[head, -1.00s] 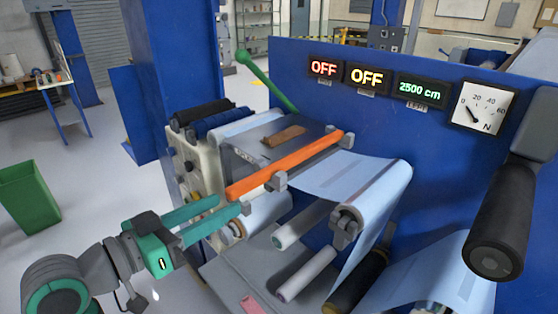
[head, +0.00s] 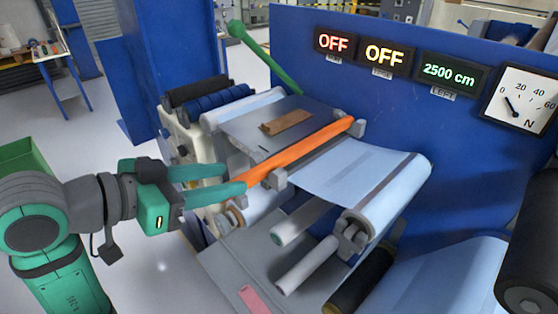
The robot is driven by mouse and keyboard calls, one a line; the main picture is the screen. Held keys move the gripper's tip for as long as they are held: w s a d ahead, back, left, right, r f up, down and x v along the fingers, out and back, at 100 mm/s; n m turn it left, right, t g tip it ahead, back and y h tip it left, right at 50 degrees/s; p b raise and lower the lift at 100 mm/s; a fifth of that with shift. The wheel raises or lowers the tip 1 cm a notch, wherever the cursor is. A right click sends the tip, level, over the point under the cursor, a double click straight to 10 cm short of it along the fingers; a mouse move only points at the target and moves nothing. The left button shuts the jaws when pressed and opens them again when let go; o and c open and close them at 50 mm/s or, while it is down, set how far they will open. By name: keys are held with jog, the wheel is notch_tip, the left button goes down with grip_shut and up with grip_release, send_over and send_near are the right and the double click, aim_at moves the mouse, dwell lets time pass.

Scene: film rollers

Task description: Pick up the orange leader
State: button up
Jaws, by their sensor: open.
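The orange leader (head: 300,151) is a long orange bar or strip lying slantwise across the front of the machine's grey top plate. Grey brackets sit near its middle and at its far right end. My gripper (head: 236,178) comes in from the left with two teal fingers, open and with nothing held. The fingertips are at the leader's near left end. The lower finger overlaps that end in the picture and hides part of it. I cannot tell whether they touch.
A brown block (head: 286,122) lies on the top plate behind the leader. A green lever (head: 265,55) rises behind it. Pale blue film (head: 350,175) runs over rollers on the right. A blue panel with displays (head: 400,115) stands behind. A pink piece (head: 255,299) lies on the lower plate.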

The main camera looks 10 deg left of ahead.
aim_at(242, 177)
jog(key=shift+x, duration=2.8)
jog(key=shift+s+f, duration=0.1)
grip_shut()
